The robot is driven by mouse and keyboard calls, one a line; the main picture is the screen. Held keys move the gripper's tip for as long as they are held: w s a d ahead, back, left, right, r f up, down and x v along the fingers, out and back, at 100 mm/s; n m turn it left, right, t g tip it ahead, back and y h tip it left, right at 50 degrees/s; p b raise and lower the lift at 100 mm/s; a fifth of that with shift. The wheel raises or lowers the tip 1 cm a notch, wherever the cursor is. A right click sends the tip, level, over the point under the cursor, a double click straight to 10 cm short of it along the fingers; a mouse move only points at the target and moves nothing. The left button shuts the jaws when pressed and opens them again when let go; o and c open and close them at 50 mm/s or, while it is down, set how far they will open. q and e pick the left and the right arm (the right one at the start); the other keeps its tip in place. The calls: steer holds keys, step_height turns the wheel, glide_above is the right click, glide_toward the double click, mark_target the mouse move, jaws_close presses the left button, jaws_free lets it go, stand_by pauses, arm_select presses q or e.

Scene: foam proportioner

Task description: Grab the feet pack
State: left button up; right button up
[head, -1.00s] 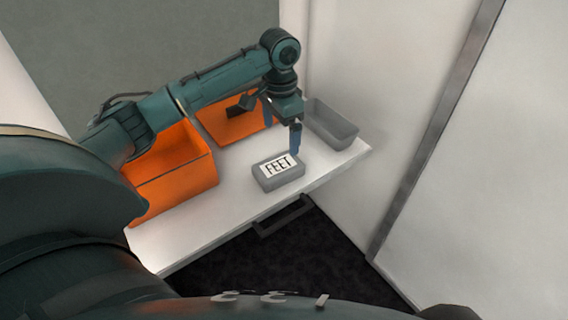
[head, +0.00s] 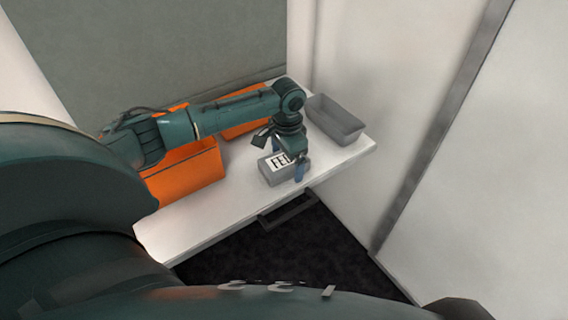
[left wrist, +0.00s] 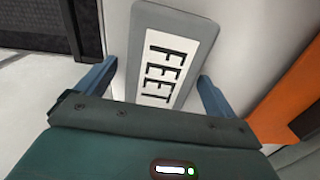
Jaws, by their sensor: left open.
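The feet pack (head: 275,174) is a grey block with a white label reading FEET, lying on the white table. In the head view my left gripper (head: 288,168) is over it and hides part of the label. In the left wrist view the feet pack (left wrist: 170,50) lies between the two blue fingers of my left gripper (left wrist: 155,85), which is open. The pack's near end is hidden behind the gripper body. I cannot tell whether the fingers touch it. My right gripper is not in view.
Two orange bins, one at the left (head: 188,178) and one farther back (head: 240,128), stand on the table (head: 205,225). A grey open tray (head: 338,122) stands at the back right by the wall. A dark handle (head: 288,213) juts from the table's front edge.

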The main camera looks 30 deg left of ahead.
arm_select(q)
steer(key=shift+r, duration=0.1)
steer(key=c, duration=1.2)
